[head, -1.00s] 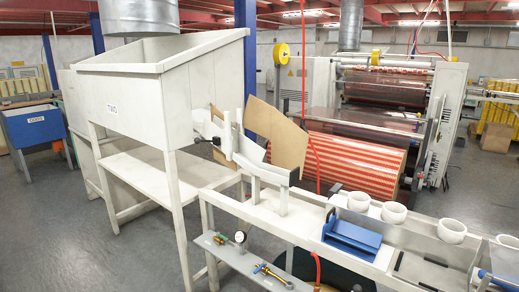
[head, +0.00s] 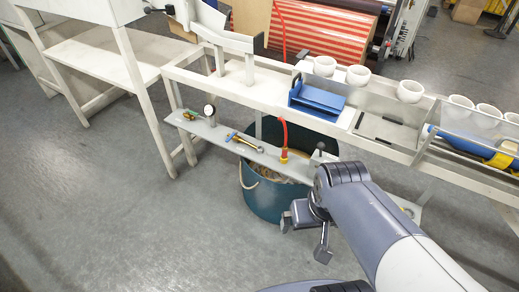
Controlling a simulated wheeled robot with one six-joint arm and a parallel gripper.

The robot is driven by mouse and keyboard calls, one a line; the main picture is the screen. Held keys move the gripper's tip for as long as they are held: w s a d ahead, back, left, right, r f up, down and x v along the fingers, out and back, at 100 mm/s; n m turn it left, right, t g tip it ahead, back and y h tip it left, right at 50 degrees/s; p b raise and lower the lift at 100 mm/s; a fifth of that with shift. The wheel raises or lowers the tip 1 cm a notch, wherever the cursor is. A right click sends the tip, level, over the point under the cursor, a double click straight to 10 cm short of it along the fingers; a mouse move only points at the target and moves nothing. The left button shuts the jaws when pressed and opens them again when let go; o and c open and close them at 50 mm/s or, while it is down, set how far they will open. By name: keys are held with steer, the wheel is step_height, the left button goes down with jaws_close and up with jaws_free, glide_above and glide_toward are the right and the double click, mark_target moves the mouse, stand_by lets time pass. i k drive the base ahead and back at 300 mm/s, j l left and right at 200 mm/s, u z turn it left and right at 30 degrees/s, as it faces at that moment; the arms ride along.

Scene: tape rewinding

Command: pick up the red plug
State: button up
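A red piece with a yellow base (head: 284,155) stands on the low grey shelf (head: 262,153) in the head view, at the lower end of a red hose (head: 282,130). It may be the red plug, but it is too small to be sure. My gripper (head: 304,238) is in front of the shelf, to the right of and nearer than this piece. Its two fingers are apart and nothing shows between them.
A dark green tub (head: 270,202) with a rope handle stands under the shelf, close to my gripper. A brass-coloured valve (head: 246,142) and a gauge (head: 209,111) are on the shelf. White cups (head: 357,75) line the bench above. Floor at left is clear.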

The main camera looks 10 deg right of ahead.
mark_target(284, 148)
steer(key=i+z, duration=0.3)
steer(key=i, duration=0.2)
steer(key=i+z, duration=0.3)
steer(key=i, duration=0.2)
